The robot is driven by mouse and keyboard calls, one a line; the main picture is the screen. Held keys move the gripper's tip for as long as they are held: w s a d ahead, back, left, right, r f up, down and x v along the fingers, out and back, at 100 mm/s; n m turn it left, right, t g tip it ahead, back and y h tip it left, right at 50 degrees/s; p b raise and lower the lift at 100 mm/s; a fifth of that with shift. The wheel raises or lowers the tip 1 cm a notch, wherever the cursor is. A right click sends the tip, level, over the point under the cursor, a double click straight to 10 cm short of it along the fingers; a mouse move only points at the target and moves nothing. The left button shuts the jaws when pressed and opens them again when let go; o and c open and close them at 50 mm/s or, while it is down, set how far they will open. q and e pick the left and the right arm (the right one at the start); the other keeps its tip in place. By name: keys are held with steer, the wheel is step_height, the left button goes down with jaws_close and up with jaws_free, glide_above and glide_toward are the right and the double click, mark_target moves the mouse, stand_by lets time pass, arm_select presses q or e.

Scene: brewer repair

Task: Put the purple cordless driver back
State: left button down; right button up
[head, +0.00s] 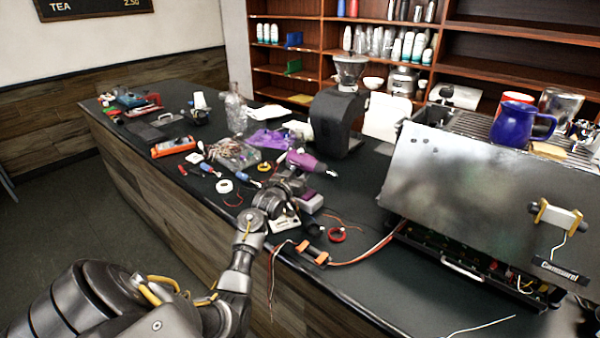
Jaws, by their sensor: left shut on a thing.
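The purple cordless driver (304,161) is over the dark counter near the middle of the head view, its nose pointing right. My left gripper (291,186) is shut on the driver around its handle, which my gripper mostly hides. The driver's base (310,202) shows just right of my gripper, low over the counter. I cannot tell whether the base touches the counter. My right gripper is not in view.
Hand tools, a tape roll (224,186) and a plastic bag (234,153) crowd the counter left of my gripper. A red tape roll (337,234) and wires lie in front. A grinder (337,122) stands behind. The opened espresso machine (480,190) fills the right.

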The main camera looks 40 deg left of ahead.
arm_select(q)
steer(key=c, duration=1.5)
jaws_free()
steer(key=shift+f, duration=0.1)
steer(key=o, duration=0.4)
steer(key=shift+s, duration=0.1)
steer(key=shift+s+d, duration=0.1)
steer(key=shift+s, duration=0.3)
steer(key=b+v, duration=0.2)
steer(key=v, duration=0.9)
steer(key=shift+s, duration=0.1)
